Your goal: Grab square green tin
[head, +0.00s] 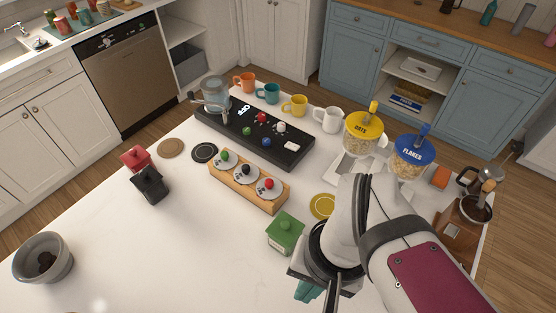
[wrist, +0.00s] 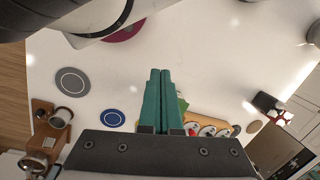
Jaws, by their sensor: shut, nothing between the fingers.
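The square green tin (head: 285,233) stands upright on the white table, with a lid and a small knob on top. In the wrist view only a green sliver of it (wrist: 182,103) shows, mostly hidden behind my fingers. My gripper (head: 307,292) is just in front of the tin in the head view, partly hidden by my own wrist. In the wrist view its two teal fingers (wrist: 157,75) are together with nothing between them. I cannot tell the exact gap to the tin.
A wooden holder (head: 240,193) with several coloured knobs lies behind the tin. A yellow coaster (head: 322,206) lies behind it to the right. A red tin (head: 136,158), a black tin (head: 150,185) and a grey bowl (head: 43,258) stand to the left.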

